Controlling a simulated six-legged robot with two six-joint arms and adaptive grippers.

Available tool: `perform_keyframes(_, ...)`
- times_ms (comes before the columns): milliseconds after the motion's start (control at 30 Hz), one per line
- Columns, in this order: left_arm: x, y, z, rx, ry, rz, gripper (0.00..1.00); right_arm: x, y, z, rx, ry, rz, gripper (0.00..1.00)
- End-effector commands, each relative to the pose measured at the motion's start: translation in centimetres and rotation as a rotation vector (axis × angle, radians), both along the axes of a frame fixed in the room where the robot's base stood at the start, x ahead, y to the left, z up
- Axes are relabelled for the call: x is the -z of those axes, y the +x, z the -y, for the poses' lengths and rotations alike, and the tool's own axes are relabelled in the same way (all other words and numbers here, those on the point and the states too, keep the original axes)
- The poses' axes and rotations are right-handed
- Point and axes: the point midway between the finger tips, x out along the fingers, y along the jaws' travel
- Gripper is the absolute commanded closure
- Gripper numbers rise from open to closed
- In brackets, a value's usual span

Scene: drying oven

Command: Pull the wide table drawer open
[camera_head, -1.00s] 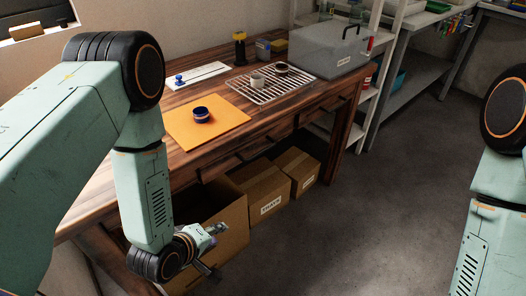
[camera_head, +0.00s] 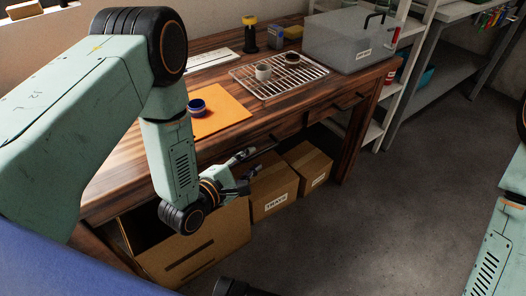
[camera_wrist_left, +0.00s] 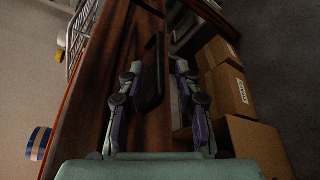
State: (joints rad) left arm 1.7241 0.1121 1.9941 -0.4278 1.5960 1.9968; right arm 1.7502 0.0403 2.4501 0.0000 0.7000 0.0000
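The wooden table's wide drawer front (camera_head: 282,131) runs along the table's front edge below the top and looks shut. A dark bar handle (camera_wrist_left: 153,72) stands out from the wood in the left wrist view. My left gripper (camera_head: 254,165) is in front of the table, above the cardboard boxes.
Cardboard boxes (camera_head: 273,190) stand under the table. On top are an orange mat (camera_head: 222,115) with a blue ring-like item (camera_head: 197,106), a wire rack (camera_head: 300,82) with cups, and a grey case (camera_head: 345,42). Floor (camera_head: 400,190) to the right is clear.

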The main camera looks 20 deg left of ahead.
Motion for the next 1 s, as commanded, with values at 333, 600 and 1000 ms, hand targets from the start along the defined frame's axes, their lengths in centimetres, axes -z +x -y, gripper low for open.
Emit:
perform_keyframes(333,1.2,4.6,1.4,0.002,0.003,0.002,0.66,1.7,0.0,0.0,0.0,0.0,0.0,0.6)
perform_keyframes(600,1.2,5.5,1.7,0.0,0.002,0.0,0.66,1.8,0.0,0.0,0.0,0.0,0.0,0.6)
perform_keyframes(1000,1.2,5.6,1.7,0.0,0.003,0.001,0.9,1.8,0.0,0.0,0.0,0.0,0.0,0.6)
